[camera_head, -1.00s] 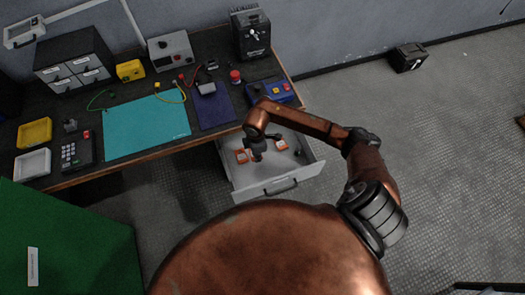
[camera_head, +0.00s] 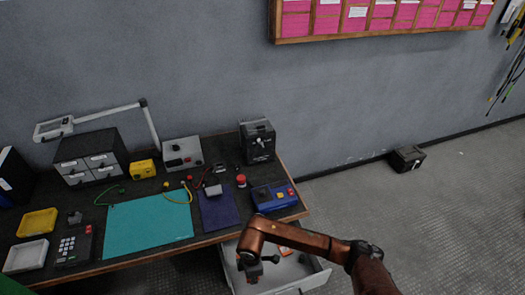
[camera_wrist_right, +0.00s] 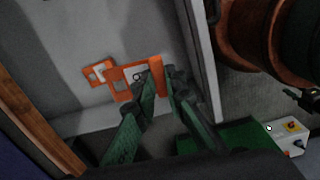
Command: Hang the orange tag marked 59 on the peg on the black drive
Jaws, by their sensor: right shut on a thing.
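My right gripper (camera_head: 252,272) is over the open drawer in the head view. In the right wrist view its green fingers (camera_wrist_right: 160,95) are shut on an orange tag (camera_wrist_right: 128,72) with a pale centre. Its number cannot be read. A second orange tag (camera_wrist_right: 98,72) lies further off on the drawer floor, and an orange tag also shows in the drawer in the head view (camera_head: 286,251). The black drive (camera_head: 257,141) stands upright at the back right of the bench. Its peg is too small to make out clearly. My left gripper is out of view.
The open drawer (camera_head: 317,277) sticks out below the bench's front right edge. A blue box with buttons (camera_head: 272,197), a red knob (camera_head: 241,181) and a dark blue mat (camera_head: 217,211) lie in front of the drive. A grey instrument (camera_head: 183,154) stands left of it.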

